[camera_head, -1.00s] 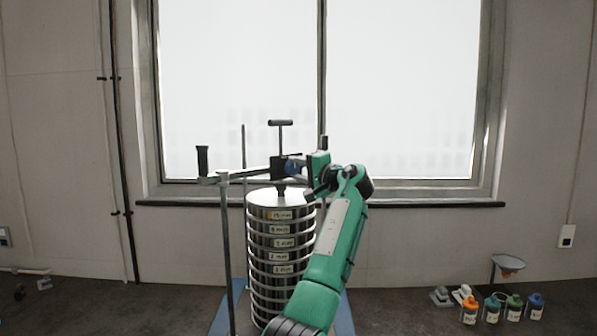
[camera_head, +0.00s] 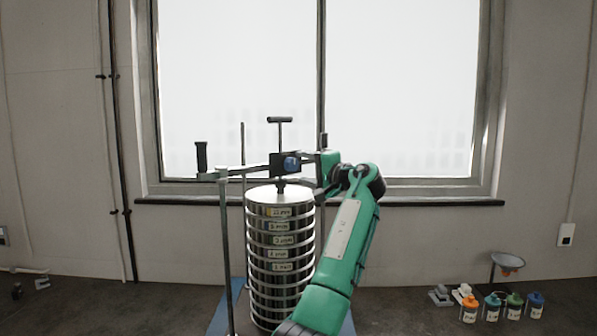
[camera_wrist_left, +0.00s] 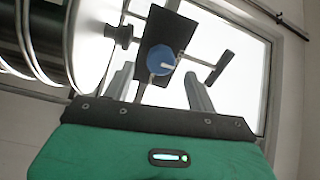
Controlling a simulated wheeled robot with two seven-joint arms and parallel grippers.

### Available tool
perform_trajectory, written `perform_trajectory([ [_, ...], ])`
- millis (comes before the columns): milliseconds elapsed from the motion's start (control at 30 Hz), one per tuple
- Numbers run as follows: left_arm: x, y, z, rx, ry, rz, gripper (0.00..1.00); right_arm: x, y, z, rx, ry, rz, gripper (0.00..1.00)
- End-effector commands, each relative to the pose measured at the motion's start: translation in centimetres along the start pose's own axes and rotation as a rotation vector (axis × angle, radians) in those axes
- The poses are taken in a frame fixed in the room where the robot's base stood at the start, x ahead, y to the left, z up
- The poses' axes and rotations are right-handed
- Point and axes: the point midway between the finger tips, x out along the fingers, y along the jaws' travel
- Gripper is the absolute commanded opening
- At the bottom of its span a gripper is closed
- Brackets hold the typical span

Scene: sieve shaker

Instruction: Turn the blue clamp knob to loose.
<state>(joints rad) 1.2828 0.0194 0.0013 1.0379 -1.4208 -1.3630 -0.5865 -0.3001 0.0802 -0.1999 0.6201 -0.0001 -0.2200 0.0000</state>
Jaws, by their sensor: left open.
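The blue clamp knob (camera_head: 291,163) sits on a dark block on the clamp bar above the sieve stack (camera_head: 281,245). In the left wrist view the blue knob (camera_wrist_left: 161,61) shows a white mark on its face, towards the right. My left gripper (camera_head: 309,158) is just right of the knob in the head view, apart from it. In the wrist view its two fingers (camera_wrist_left: 158,86) are spread and empty, with the knob beyond the gap between them. My right gripper is not in view.
A black T-handle (camera_head: 280,120) rises above the clamp block. A dark grip (camera_head: 201,157) stands at the bar's left end, beside a metal post (camera_head: 228,250). Several small bottles (camera_head: 493,308) and a funnel (camera_head: 507,262) stand far right.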

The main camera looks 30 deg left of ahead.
Motion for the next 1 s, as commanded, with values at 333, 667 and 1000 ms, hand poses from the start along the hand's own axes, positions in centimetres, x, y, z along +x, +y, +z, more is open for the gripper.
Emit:
perform_trajectory([
  [333,-7.8,0.3,0.0,-0.001,0.003,0.001,0.57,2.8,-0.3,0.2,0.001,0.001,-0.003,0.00],
  [667,-10.4,0.1,0.0,0.000,-0.001,0.000,0.57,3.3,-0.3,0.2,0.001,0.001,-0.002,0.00],
  [1000,-10.4,0.1,0.0,0.000,0.000,0.000,0.57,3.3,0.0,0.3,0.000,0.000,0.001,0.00],
])
